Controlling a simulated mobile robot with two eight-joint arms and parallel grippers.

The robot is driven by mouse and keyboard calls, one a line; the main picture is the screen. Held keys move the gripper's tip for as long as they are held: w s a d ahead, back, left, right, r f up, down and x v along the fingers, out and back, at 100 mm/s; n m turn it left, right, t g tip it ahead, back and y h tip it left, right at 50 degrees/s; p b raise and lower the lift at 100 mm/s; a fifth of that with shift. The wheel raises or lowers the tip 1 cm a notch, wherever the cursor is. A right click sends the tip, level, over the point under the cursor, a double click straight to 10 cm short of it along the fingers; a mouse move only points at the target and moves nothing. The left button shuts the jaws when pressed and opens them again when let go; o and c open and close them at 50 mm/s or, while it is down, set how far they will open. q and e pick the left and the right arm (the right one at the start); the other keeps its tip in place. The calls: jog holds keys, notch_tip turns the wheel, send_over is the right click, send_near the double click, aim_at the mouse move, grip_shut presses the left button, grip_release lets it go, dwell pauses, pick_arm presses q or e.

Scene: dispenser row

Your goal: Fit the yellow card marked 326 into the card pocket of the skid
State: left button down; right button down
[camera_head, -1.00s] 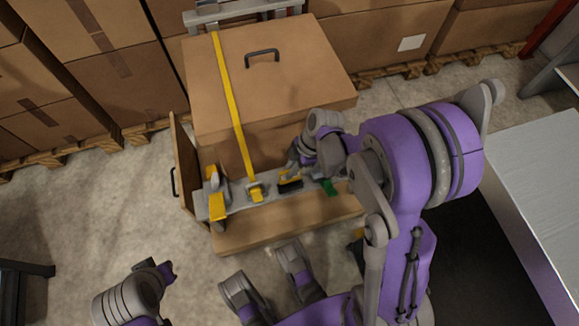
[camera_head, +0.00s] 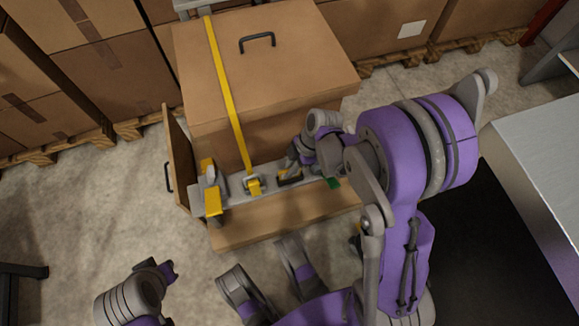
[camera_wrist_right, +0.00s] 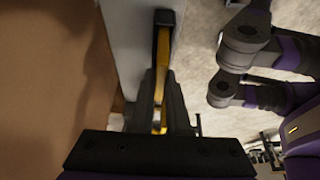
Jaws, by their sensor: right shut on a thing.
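My right gripper (camera_head: 288,174) is at the grey beam along the front of the skid (camera_head: 300,218), beside the black card pocket (camera_head: 290,181). In the right wrist view its two fingers (camera_wrist_right: 163,100) are shut on the yellow card (camera_wrist_right: 166,52), seen nearly edge-on. The card's far end meets the black pocket (camera_wrist_right: 164,17); how deep it sits I cannot tell. The number on the card cannot be read. In the head view the gripper hides most of the card. My left gripper (camera_head: 165,269) is at the lower left, away from the skid, its jaws unclear.
A large brown box with a handle stands on the skid under a yellow strap (camera_head: 223,78), buckled at the beam. A yellow latch (camera_head: 211,200) is at the beam's left end, a green tab (camera_head: 333,183) to the right. An open panel (camera_head: 177,158) stands at left.

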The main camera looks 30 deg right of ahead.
dwell(0.3)
jog(key=c, duration=0.8)
grip_release()
jog(key=shift+r, duration=0.1)
jog(key=p+v, duration=0.4)
jog(key=v, duration=0.6)
jog(key=shift+d+r, duration=0.15)
jog(key=shift+r, duration=0.2)
jog(key=shift+s, duration=0.1)
